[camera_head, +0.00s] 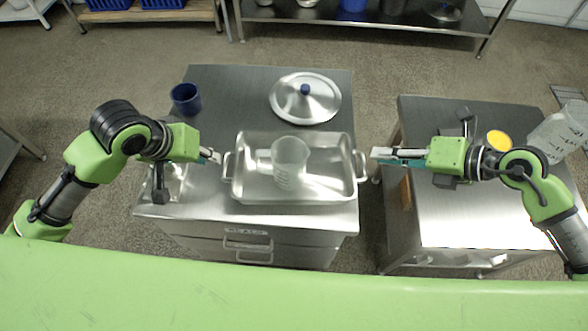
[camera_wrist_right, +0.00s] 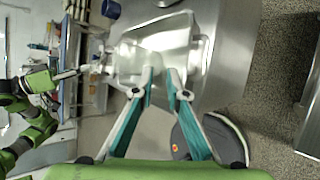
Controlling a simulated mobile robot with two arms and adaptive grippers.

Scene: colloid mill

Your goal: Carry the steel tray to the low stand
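The steel tray (camera_head: 335,190) is a shallow rectangular pan with a loop handle at each end, resting on the steel cabinet's top. A clear measuring jug (camera_head: 290,162) stands in it. My left gripper (camera_head: 216,157) is just left of the tray's left handle; its finger gap is not clear. My right gripper (camera_head: 374,154) is just right of the right handle, apart from it. The right wrist view shows its fingers (camera_wrist_right: 160,72) parted, pointing at the tray (camera_wrist_right: 170,40). The low stand (camera_head: 470,220) appears to be the steel table to the right, partly covered by my right arm.
A round lid (camera_head: 325,105) with a blue knob lies behind the tray, and a blue mug (camera_head: 186,98) stands at back left. A yellow round item (camera_head: 499,140) sits at the stand's far part. A floor gap separates cabinet and stand. The stand's front looks clear.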

